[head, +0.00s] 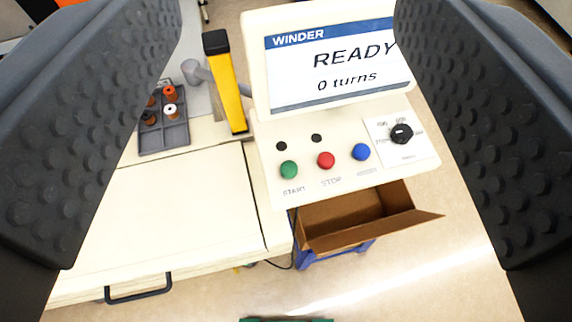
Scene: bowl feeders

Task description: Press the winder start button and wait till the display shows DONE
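The winder display (337,66) reads "READY" and "0 turns" under a blue "WINDER" header. Below it is a cream control panel (263,140). The green start button (289,169) is at its left, labelled START. The red stop button (326,160) is to its right, then a blue button (361,152). My gripper (285,150) is open and empty. Its two dark, studded fingers stand large at the left and right of the view, with the panel seen between them. No finger is seen touching a button.
A black knob (401,133) is at the panel's right. A grey tray (164,136) with several spools sits at the left on the cream cabinet (185,215), near a yellow-and-black post (226,85). An open cardboard box (345,233) is below the panel. Floor is clear at lower right.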

